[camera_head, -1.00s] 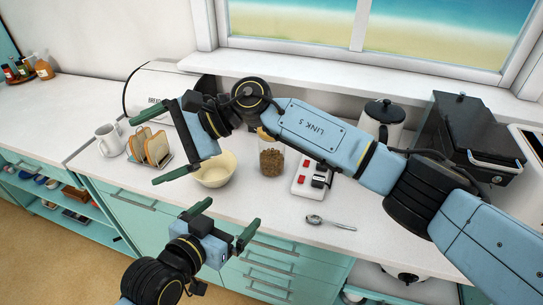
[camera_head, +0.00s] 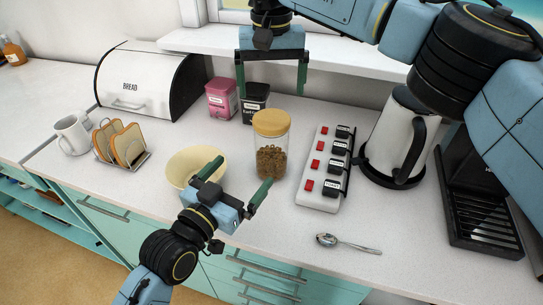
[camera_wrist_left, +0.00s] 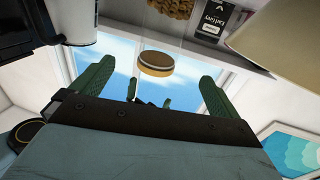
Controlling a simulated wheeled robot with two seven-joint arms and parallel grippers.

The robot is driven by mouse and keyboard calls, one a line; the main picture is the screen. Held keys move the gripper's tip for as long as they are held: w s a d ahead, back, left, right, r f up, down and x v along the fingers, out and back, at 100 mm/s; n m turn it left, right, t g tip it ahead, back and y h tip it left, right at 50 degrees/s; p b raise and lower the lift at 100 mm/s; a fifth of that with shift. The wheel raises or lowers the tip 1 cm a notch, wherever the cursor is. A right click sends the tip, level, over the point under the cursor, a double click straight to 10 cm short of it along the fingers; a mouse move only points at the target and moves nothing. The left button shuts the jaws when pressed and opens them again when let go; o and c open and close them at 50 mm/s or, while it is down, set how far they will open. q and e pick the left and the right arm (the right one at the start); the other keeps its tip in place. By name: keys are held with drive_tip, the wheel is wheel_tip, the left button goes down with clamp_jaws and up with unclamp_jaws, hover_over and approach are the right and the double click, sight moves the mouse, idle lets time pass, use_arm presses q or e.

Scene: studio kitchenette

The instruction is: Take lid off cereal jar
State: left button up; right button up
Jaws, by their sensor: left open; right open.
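The cereal jar (camera_head: 271,162) is clear glass, part filled with brown cereal, and stands upright on the counter. Its round tan lid (camera_head: 270,122) sits on top; the lid also shows in the left wrist view (camera_wrist_left: 155,65). My left gripper (camera_head: 236,180) is open and empty, in front of the jar and lower left of it in the head view. My right gripper (camera_head: 271,75) is open and empty, pointing down above and behind the lid in the picture, with its fingers apart from the lid. Its fingertips also show small in the left wrist view.
A cream bowl (camera_head: 190,164) is left of the jar, partly behind my left gripper. A power strip (camera_head: 322,172) and kettle (camera_head: 395,140) stand right. A pink tin (camera_head: 221,98) and dark tin (camera_head: 256,100) stand behind. A spoon (camera_head: 345,243) lies at the front right.

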sight(271, 140)
drive_tip(key=shift+w+f, duration=0.35)
drive_tip(key=shift+w, duration=0.05)
drive_tip(key=shift+s+r, duration=0.25)
drive_tip(key=shift+s, duration=0.2)
use_arm(q)
drive_tip(key=x, duration=1.3)
drive_tip(key=shift+w+d+f, duration=0.1)
drive_tip(key=shift+w+f, duration=0.05)
drive_tip(key=shift+w, duration=0.15)
use_arm(e)
drive_tip(key=shift+w+f, duration=0.1)
drive_tip(key=shift+w, duration=0.1)
use_arm(q)
drive_tip(key=shift+c, duration=0.4)
